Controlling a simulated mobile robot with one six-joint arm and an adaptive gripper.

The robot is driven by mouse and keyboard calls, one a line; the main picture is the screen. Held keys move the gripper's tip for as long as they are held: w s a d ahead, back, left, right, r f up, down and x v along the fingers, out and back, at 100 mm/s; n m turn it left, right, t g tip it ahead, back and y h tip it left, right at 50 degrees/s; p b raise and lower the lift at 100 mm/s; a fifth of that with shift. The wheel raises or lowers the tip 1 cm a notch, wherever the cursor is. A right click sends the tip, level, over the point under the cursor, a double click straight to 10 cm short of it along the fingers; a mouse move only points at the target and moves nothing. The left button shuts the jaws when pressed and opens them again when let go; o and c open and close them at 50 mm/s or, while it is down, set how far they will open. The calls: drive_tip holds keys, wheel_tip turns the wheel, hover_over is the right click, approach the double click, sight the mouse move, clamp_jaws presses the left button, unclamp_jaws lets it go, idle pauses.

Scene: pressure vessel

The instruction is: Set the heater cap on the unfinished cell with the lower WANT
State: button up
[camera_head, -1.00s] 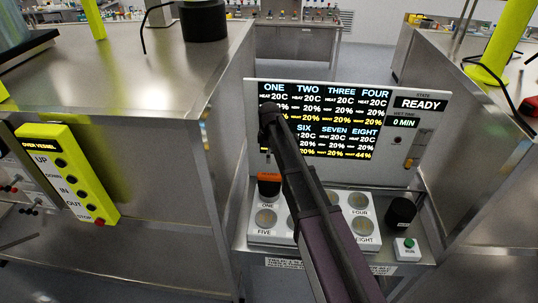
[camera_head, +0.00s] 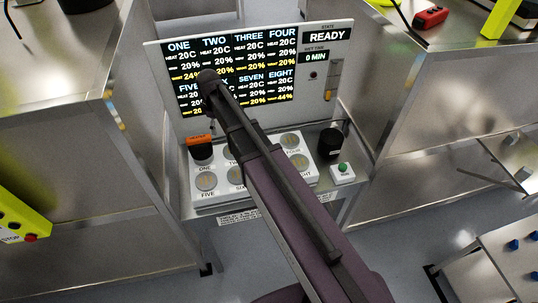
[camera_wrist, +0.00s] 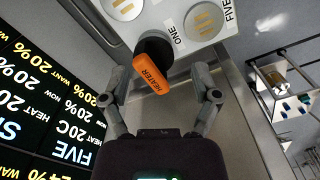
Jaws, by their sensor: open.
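The heater cap (camera_head: 200,146) has a black round body and an orange handle. It sits at the back left of the white cell block (camera_head: 215,200), over the spot labelled ONE. In the wrist view the handle (camera_wrist: 151,75), marked HEATER, lies between the fingers of my gripper (camera_wrist: 159,82), which is open with gaps on both sides. Contact depth cannot be told. In the head view my arm hides the fingers and some cells. The display (camera_head: 235,65) seems to show WANT 24% for ONE and 44% for EIGHT; other readable WANT values are 20%. Some of FIVE and SIX is covered.
Right of the block are a black cylinder (camera_head: 330,143) and a white box with a green button (camera_head: 342,172). The panel reads READY (camera_head: 326,36) and 0 MIN. Steel benches (camera_head: 75,110) stand on both sides. Cell FIVE (camera_head: 205,181) is uncovered.

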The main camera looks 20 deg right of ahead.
drive_tip(key=s+d+m, duration=1.2)
drive_tip(key=s+d, duration=0.2)
drive_tip(key=s, duration=0.5)
drive_tip(key=shift+d, duration=0.15)
